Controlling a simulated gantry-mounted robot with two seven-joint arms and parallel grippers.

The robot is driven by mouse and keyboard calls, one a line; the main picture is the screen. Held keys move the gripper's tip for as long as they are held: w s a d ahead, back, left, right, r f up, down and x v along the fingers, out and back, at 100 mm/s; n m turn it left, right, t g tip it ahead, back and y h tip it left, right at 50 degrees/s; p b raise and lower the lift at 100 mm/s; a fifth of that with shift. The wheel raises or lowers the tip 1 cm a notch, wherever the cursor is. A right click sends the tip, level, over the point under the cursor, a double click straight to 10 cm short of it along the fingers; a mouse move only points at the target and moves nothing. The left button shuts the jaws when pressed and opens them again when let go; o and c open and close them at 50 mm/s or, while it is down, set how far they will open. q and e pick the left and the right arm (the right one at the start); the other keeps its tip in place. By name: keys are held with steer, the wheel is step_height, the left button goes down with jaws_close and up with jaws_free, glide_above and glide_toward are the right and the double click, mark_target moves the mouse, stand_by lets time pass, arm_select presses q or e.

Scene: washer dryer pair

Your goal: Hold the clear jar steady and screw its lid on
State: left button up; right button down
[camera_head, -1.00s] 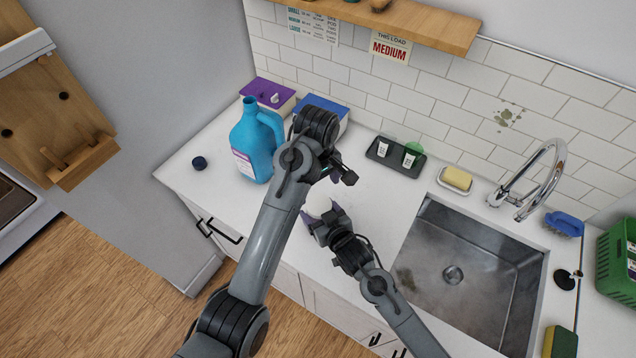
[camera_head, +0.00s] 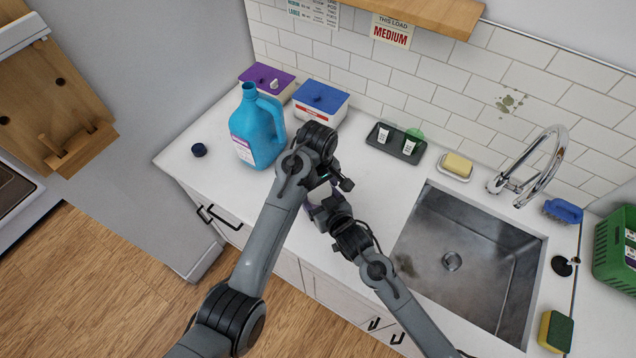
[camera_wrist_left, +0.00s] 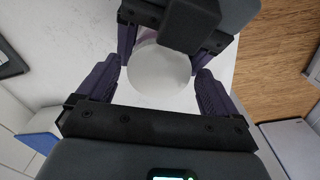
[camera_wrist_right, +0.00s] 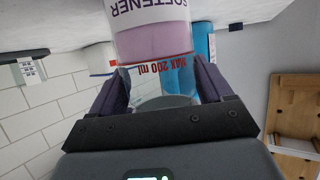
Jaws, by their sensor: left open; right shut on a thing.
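The clear jar (camera_wrist_right: 150,35) holds purple liquid and carries the word SOFTENER and a red MAX 200 ml mark; it appears upside down in the right wrist view. My right gripper (camera_wrist_right: 160,82) is shut on it, one finger on each side. In the head view the right gripper (camera_head: 322,208) and left gripper (camera_head: 332,182) hide most of the jar. A round white lid (camera_wrist_left: 160,72) shows in the left wrist view, between the spread fingers of my left gripper (camera_wrist_left: 155,88). The left gripper is open, with gaps beside the lid. I cannot tell whether the lid is seated.
A blue detergent jug (camera_head: 258,125) stands left of the grippers, with a dark cap (camera_head: 199,150) beside it. Purple-lidded (camera_head: 267,80) and blue-lidded (camera_head: 321,98) boxes, a black tray (camera_head: 396,143) and a soap dish (camera_head: 456,168) line the back. The sink (camera_head: 470,265) is at right.

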steer(key=shift+d+f, duration=0.15)
steer(key=shift+f, duration=0.05)
arm_select(q)
steer(key=c, duration=1.1)
steer(key=m, duration=0.3)
steer(key=o, duration=1.2)
steer(key=shift+r, duration=2.25)
